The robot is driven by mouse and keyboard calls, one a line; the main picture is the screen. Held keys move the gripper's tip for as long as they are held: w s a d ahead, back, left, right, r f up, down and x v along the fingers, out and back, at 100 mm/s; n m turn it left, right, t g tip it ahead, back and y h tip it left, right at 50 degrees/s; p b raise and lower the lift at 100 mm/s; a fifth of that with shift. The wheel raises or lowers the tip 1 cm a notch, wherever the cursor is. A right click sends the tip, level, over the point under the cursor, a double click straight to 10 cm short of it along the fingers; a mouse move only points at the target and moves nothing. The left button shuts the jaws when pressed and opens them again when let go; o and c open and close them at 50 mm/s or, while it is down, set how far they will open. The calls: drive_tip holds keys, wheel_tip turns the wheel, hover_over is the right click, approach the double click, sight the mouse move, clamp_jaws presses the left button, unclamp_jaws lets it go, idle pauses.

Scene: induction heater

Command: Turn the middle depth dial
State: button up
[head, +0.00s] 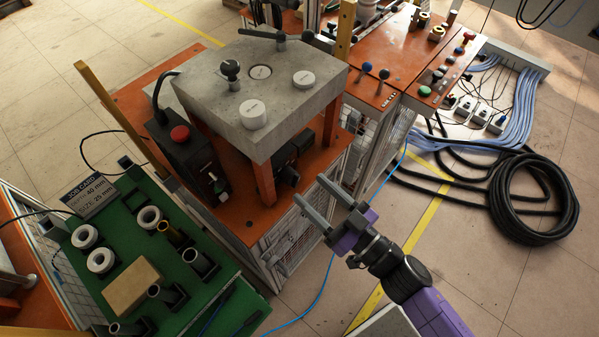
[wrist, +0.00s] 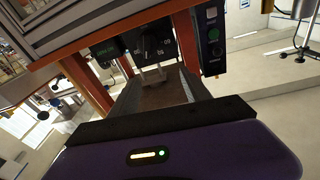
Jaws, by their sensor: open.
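A black control box (wrist: 150,45) with a dark dial (wrist: 158,42) on its face and white marks around it shows in the wrist view, ahead of my gripper. A small green display (wrist: 106,48) is left of the dial. In the head view, dark box parts (head: 290,174) show under the grey slab, partly hidden by the slab and an orange post; I cannot make out the dial's setting there. My gripper (head: 310,190) is open and empty, its two fingers pointing toward these parts from the right front. The fingers stand apart from the dial.
The grey slab (head: 215,90) with white knobs overhangs the box, on orange posts (head: 263,182). A black unit with a red button (head: 180,133) stands at left. A green board (head: 215,290) with rings and tubes is in front. Coiled black cable (head: 545,200) lies on the floor at right.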

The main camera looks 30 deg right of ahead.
sight(297, 183)
wheel_tip(297, 183, down, 4)
drive_tip(key=s+d+g, duration=0.1)
drive_tip(key=g, duration=0.1)
drive_tip(key=shift+y, duration=0.3)
drive_tip(key=p+x, duration=0.1)
drive_tip(key=x, duration=0.6)
drive_tip(key=shift+d+p, duration=0.2)
drive_tip(key=shift+p, duration=0.2)
drive_tip(key=shift+c, duration=0.3)
clamp_jaws()
